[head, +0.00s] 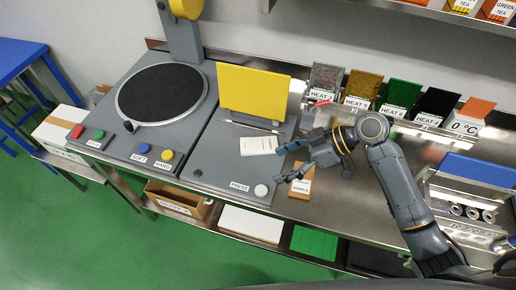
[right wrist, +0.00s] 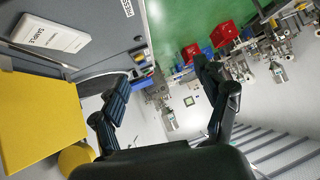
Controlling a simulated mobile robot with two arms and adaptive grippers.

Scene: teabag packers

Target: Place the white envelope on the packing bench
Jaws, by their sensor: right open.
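The white envelope (head: 258,145) lies flat on the grey press base (head: 215,160), in front of the upright yellow plate (head: 253,92). In the right wrist view the white envelope (right wrist: 50,35) shows the printed word SAMPLE. My right gripper (head: 284,163) is open and empty, just right of the envelope and apart from it. In the right wrist view its two fingers (right wrist: 163,78) are spread with nothing between them. The packing bench cannot be told for sure in these views. My left gripper is not in view.
A brown item with a SAMPLE label (head: 300,187) lies on the steel counter (head: 345,205) below my right gripper. A round dark plate machine (head: 160,92) stands at the left. Several coloured HEAT panels (head: 362,88) stand along the back. A blue table (head: 20,55) is at far left.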

